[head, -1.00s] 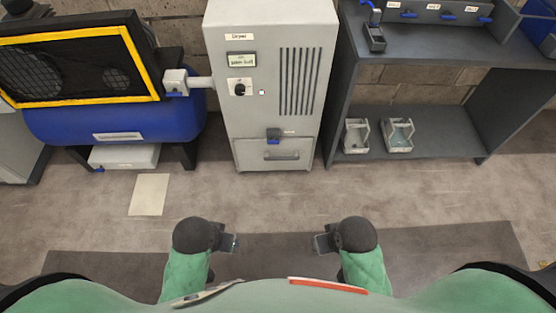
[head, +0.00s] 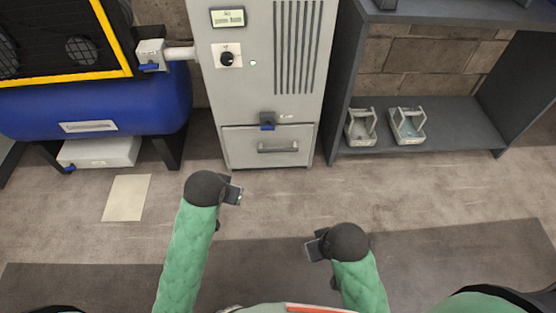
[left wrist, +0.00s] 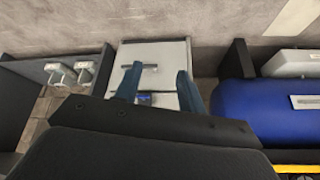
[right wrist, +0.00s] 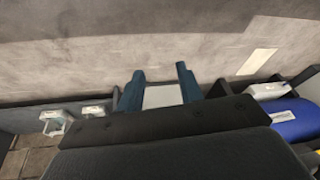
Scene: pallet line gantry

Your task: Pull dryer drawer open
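The dryer (head: 262,90) is a tall light-grey cabinet at the top middle of the head view. Its drawer (head: 240,148) is at the bottom front and looks closed, with a dark bar handle (head: 278,149). A blue latch-like part (head: 267,122) sits just above the drawer. My left gripper (head: 236,192) is in front of and below the drawer, apart from it. In the left wrist view its fingers (left wrist: 156,85) are spread, with the drawer and handle (left wrist: 140,66) beyond them. My right gripper (head: 313,247) is farther back and lower right, its fingers (right wrist: 160,85) spread and empty.
A blue tank (head: 95,105) on dark legs stands left of the dryer. A dark shelf (head: 455,125) with two small holders (head: 360,128) stands to the right. A pale sheet (head: 127,197) lies on the floor. The floor before the drawer is clear.

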